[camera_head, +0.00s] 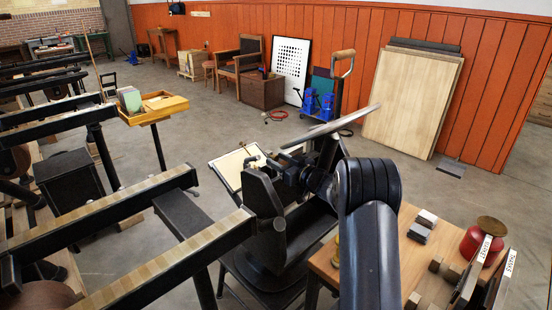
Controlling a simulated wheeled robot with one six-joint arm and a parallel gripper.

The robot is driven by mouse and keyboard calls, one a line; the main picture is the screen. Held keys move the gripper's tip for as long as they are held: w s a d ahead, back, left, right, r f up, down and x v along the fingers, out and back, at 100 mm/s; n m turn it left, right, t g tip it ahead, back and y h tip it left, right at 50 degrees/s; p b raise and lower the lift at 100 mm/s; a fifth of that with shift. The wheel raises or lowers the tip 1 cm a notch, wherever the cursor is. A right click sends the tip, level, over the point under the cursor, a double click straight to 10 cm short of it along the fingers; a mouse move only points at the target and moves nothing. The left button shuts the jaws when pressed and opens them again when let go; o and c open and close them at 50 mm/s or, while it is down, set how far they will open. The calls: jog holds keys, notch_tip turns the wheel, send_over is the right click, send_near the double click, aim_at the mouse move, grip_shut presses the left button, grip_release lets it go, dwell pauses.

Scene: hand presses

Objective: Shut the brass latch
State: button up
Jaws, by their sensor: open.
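A small brass-coloured piece (250,160), which looks like the brass latch, shows at the near edge of a cream framed board (232,167) on the black hand press (266,215) in the middle. It is too small to tell how far it is shut. My dark arm reaches in from the lower right and bends left toward the press. My gripper (262,168) is open close to the brass piece, on its right side. I cannot tell whether they touch. The dark fingers blend with the black press parts, and the arm hides part of the press.
A grey tilted plate (332,127) rises just above my wrist. A wooden table (408,262) with blocks and a red tin (481,247) stands at the right. Long rails (170,262) of other presses fill the left. Open grey floor lies behind.

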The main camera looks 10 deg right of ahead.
jog(key=shift+x, duration=0.85)
jog(key=shift+c, duration=0.2)
grip_shut()
jog(key=p, duration=0.3)
jog(key=shift+a+r+g, duration=0.1)
jog(key=shift+r+g, duration=0.25)
jog(key=shift+g, duration=0.05)
jog(key=shift+w+h+p, duration=0.15)
jog(key=shift+h+p, duration=0.15)
jog(key=shift+p, duration=0.55)
jog(key=shift+f+g, duration=0.15)
jog(key=shift+g, duration=0.15)
jog(key=shift+f, duration=0.1)
jog(key=shift+o, duration=0.2)
grip_release()
